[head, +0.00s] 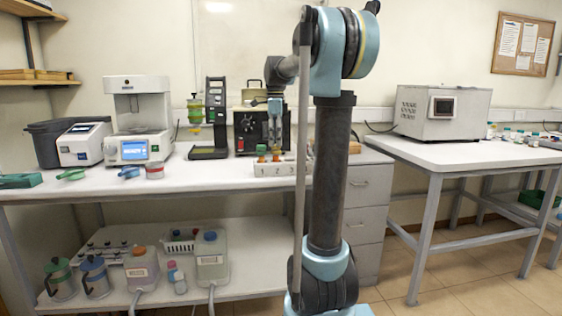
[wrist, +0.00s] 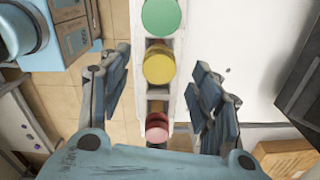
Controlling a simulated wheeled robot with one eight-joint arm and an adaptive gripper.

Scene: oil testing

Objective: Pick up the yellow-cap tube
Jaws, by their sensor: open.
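The yellow-cap tube (wrist: 159,63) stands in a white rack (wrist: 138,30), seen from above in the wrist view. Its round cap lies between a green cap (wrist: 161,16) and a red cap (wrist: 157,127). My gripper (wrist: 162,75) is open, with one finger on each side of the rack row and the yellow cap between them in the picture. The fingers do not appear to touch it. In the head view, my gripper (head: 276,122) points down above the white numbered rack (head: 275,169) at the bench's front edge. The tube bodies are mostly hidden.
A dark boxed instrument (head: 248,130) stands close behind the rack. A black stand (head: 208,152) and a white machine with a blue screen (head: 134,150) are to the left. The bench front edge and floor (wrist: 60,105) lie beside the rack.

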